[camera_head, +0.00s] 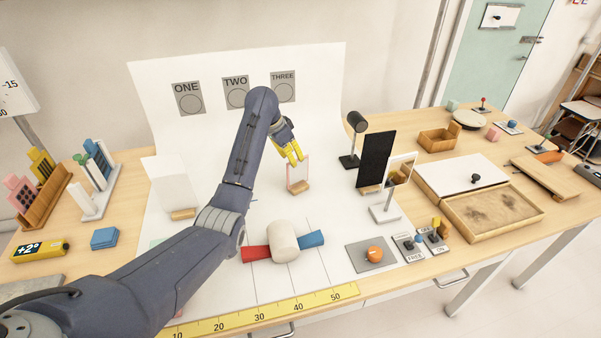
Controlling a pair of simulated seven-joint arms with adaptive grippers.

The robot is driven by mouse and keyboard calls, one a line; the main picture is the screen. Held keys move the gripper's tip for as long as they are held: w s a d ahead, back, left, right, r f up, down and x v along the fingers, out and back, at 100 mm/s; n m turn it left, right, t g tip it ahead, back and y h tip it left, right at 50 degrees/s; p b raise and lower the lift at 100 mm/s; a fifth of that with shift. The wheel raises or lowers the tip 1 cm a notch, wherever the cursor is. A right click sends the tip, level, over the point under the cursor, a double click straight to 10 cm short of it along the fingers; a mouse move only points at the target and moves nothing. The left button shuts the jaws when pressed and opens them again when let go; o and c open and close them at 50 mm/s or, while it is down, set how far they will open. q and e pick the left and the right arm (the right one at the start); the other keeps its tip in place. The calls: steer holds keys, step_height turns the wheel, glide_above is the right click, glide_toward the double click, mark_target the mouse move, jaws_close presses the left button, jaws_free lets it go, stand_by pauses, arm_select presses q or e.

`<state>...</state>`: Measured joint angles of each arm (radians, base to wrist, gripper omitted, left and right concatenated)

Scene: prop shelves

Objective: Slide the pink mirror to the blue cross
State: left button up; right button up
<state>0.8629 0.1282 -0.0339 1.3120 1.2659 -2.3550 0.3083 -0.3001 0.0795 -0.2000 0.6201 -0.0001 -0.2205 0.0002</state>
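The pink mirror (304,170) is a thin upright pane with a pink edge on a small wooden base (298,188), standing on the white sheet. My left gripper (293,158), with yellow fingers, is at the upper left of the mirror and overlaps its top edge in the picture. I cannot tell whether the fingers touch it or how far apart they are. No blue cross can be made out; my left arm covers part of the sheet. My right gripper is not in view.
A yellow ruler (260,312) runs along the front.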

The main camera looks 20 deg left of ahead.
arm_select(q)
glide_toward(305, 181)
steer(key=x, duration=0.5)
steer(key=shift+w+a, duration=0.1)
steer(key=shift+w, duration=0.1)
steer(key=shift+c, duration=0.2)
jaws_close()
